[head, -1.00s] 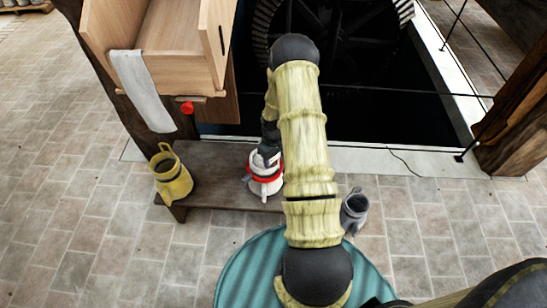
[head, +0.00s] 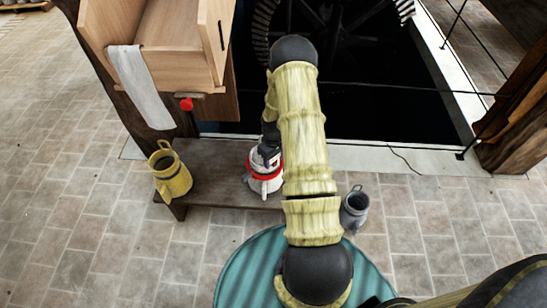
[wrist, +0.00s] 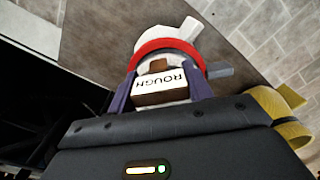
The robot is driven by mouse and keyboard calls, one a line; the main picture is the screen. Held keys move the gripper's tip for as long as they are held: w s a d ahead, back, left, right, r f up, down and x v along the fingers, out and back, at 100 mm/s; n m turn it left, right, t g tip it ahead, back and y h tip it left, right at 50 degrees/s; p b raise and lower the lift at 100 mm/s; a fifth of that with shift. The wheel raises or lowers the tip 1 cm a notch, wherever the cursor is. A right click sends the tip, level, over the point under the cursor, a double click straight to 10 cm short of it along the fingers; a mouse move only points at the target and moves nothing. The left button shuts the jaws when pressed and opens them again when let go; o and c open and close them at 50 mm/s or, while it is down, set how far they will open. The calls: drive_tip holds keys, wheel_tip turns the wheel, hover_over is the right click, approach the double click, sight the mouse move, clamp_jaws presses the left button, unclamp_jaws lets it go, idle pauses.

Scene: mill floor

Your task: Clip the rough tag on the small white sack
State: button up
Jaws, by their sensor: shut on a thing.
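The small white sack (head: 265,186) with a red band stands on the dark bench, below the end of my arm. It also shows in the wrist view (wrist: 186,36), with its red band just beyond my fingertips. The rough tag (wrist: 165,83) is a pale block with a brown part and the word ROUGH on it. My gripper (wrist: 160,90) is shut on the tag, one finger on each side. The tag is right by the sack's red band; I cannot tell whether they touch. In the head view my gripper (head: 269,156) partly hides the sack's top.
A wooden chute (head: 175,50) with a hanging cloth (head: 142,88) is at upper left. A dark wheel pit lies behind.

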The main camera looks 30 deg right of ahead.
drive_tip(key=shift+s+f+b, duration=0.1)
drive_tip(key=shift+f+b, duration=0.25)
drive_tip(key=shift+f, duration=0.25)
